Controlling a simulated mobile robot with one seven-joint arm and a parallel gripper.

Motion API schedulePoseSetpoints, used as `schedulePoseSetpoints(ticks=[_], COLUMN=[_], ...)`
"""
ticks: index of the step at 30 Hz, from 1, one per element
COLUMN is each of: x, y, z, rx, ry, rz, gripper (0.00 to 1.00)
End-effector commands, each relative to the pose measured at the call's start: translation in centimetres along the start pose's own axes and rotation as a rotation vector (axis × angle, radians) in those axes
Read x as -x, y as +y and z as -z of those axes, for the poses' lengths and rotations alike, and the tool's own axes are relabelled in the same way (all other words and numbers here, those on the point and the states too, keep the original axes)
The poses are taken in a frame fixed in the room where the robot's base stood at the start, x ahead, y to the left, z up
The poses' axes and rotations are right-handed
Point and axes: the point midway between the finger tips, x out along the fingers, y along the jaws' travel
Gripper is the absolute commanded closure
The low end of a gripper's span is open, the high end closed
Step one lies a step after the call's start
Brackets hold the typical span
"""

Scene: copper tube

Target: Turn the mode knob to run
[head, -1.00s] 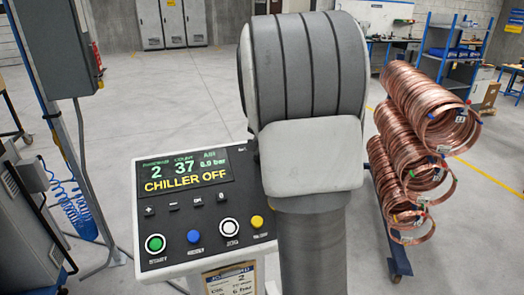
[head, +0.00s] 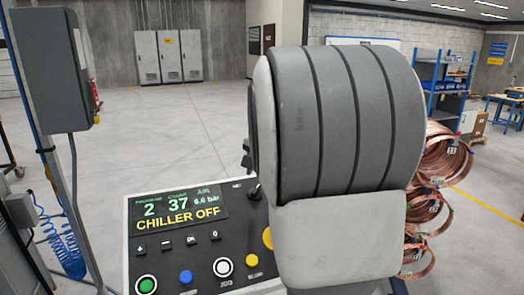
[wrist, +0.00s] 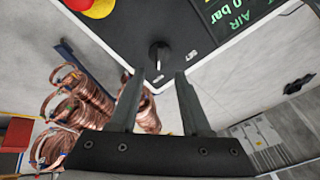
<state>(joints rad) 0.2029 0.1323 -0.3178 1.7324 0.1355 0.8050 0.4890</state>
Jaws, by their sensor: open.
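The mode knob (wrist: 160,54) is a small black knob near the panel's edge in the wrist view. Its pointer direction is hard to make out. A label beside it seems to read SET; another small label is unreadable. My gripper (wrist: 159,80) is open and empty, its two fingers short of the knob, which shows beyond and between the tips. In the head view the control panel (head: 137,238) has a display (head: 180,212) reading CHILLER OFF. My arm covers the panel's right side there, and my fingers are hidden.
The panel carries a green button (head: 147,285), a blue button (head: 185,277), a white button (head: 223,267) and yellow ones. A red button (wrist: 77,4) shows in the wrist view. Copper coils (head: 440,165) stand at right. A grey box on a post (head: 55,65) stands at left.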

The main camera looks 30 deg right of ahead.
Motion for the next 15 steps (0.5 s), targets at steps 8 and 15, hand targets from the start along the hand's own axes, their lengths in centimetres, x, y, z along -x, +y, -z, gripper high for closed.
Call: schedulePoseSetpoints(ticks=[8,15], x=[6.6,9.6], y=[0.0,0.0], z=[0.1,0.0], rx=[-0.001,0.000], ry=[0.003,0.002], rz=[0.002,0.000], gripper=[0.53,0.53])
